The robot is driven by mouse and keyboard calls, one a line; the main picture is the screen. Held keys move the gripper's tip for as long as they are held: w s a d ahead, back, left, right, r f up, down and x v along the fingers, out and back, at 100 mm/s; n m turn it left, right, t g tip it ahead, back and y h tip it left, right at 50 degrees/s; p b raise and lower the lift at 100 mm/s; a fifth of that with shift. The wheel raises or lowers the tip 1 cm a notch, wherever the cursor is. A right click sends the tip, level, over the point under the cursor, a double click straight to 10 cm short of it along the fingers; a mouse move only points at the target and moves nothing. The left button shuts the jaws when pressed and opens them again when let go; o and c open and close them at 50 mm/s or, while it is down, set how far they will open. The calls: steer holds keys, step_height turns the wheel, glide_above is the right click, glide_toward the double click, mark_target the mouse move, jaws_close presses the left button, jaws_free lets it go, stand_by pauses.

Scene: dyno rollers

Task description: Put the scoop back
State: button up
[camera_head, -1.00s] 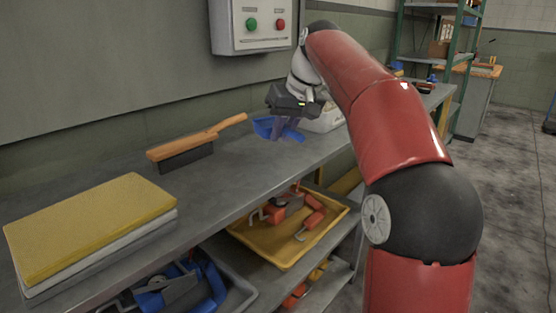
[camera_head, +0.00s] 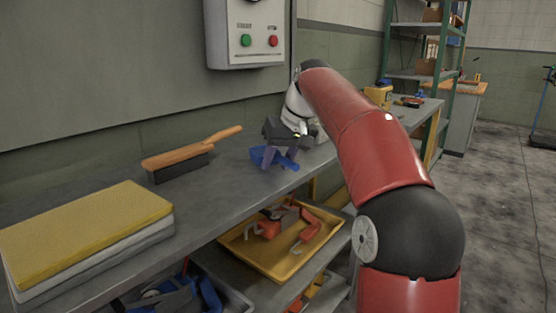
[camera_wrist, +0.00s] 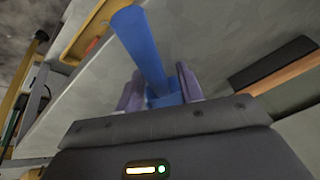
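The blue scoop (camera_head: 284,162) is at my gripper (camera_head: 281,158), over the far part of the grey workbench, close to its top; I cannot tell whether it touches. In the wrist view the scoop's blue handle (camera_wrist: 142,45) runs out between the two purple fingers of my gripper (camera_wrist: 160,92). The fingers close on the scoop from both sides. The scoop's pan is partly hidden by the fingers and the gripper body. A white container (camera_head: 319,132) stands just behind my gripper, mostly hidden by my arm.
A wooden-handled brush (camera_head: 180,158) lies left of the scoop. A yellow-topped stack (camera_head: 85,228) is at the near left. A yellow tray (camera_head: 283,262) with red clamps is on the lower shelf. A control box (camera_head: 246,30) hangs above. Bench between brush and scoop is clear.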

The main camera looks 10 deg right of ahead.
steer(key=p+v, duration=0.2)
steer(key=v, duration=1)
steer(key=shift+p, duration=0.35)
steer(key=s+a+f+m+h, duration=0.1)
steer(key=s+a+f, duration=0.1)
steer(key=s+f, duration=1)
steer(key=s+a+f+m+t+h, duration=0.1)
steer(key=s+a+f+h, duration=0.1)
steer(key=s+f, duration=1.1)
steer(key=s, duration=0.3)
steer(key=shift+a+f+t, duration=0.3)
steer(key=shift+f, duration=0.05)
